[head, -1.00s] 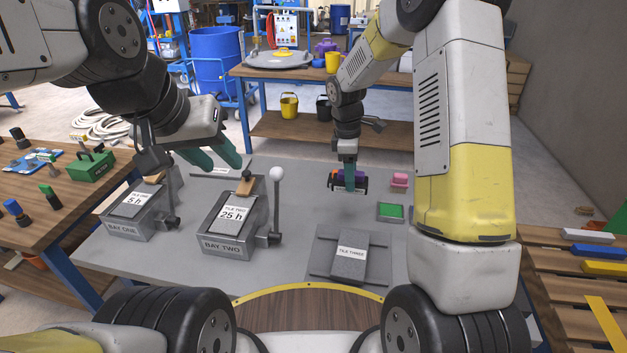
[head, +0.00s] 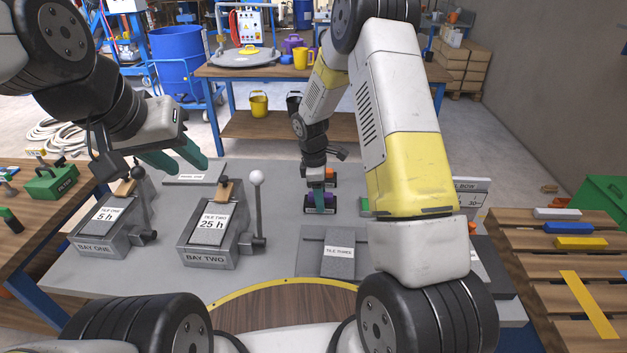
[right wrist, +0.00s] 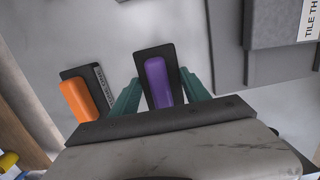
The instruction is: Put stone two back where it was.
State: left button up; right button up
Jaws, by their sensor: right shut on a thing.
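A dark stone with a purple grip (head: 316,202) is between the teal fingers of my right gripper (head: 320,205). The right wrist view shows the purple grip (right wrist: 158,82) with a finger on each side, and my right gripper (right wrist: 160,95) is shut on it. Whether it touches the table is unclear. A dark stone with an orange grip (head: 329,173) is just behind it, also seen in the right wrist view (right wrist: 78,100). My left gripper (head: 173,160) is open and empty above the back left.
Tile three (head: 339,260) lies on a grey base at front centre. A green item (head: 365,206) is partly hidden by my right arm. The grey tabletop (head: 275,205) is clear between.

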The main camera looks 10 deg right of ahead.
jog(key=o, duration=1.6)
jog(key=shift+f, duration=0.1)
